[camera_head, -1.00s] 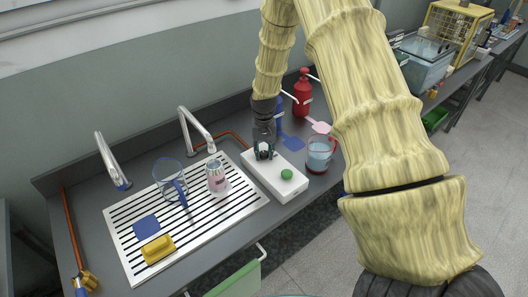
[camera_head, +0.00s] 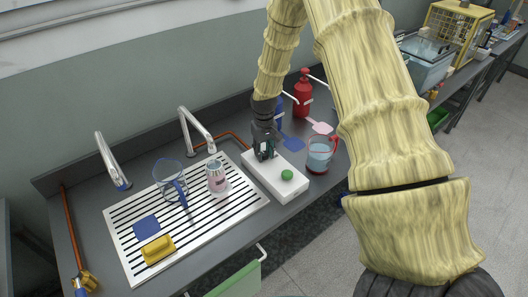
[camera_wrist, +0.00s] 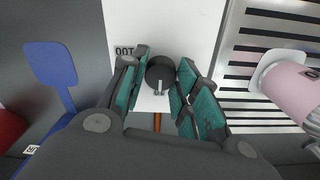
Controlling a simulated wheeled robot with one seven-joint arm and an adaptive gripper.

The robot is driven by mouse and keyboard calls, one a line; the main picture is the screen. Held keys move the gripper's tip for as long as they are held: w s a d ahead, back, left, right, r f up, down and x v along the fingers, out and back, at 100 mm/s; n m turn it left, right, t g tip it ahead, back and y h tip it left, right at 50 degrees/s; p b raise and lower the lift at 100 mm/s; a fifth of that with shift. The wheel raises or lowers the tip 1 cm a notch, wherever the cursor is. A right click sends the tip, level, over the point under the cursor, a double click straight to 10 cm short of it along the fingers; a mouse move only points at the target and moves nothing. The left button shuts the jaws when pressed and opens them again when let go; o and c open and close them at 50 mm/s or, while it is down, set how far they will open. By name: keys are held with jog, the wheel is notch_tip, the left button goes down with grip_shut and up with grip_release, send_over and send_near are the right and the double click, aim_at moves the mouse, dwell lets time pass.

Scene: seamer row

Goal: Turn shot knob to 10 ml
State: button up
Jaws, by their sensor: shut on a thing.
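The shot knob (camera_wrist: 160,72) is a round black knob with a pale pointer line, on the white face of a box, in the wrist view. My gripper (camera_wrist: 163,62) has its teal-padded fingers on either side of the knob and is shut on it. The pointer line lies toward the lower side of the knob in that view. Dark characters stand beside the knob, partly hidden by a finger. In the head view the white box (camera_head: 289,192) lies on the counter with a green button on top, and my gripper (camera_head: 265,154) is at its far end, hiding the knob.
A striped drainboard (camera_head: 215,226) with a pink-and-grey vessel (camera_head: 217,178) and a blue-handled jug (camera_head: 168,180) lies left of the box. A red-handled jug of liquid (camera_head: 319,156) stands right. A red bottle (camera_head: 303,94) and blue paddle (camera_head: 293,143) are behind.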

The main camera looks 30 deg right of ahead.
aim_at(264, 153)
jog(key=o, duration=1)
jog(key=shift+r, duration=0.1)
notch_tip(264, 153, up, 12)
dwell(0.5)
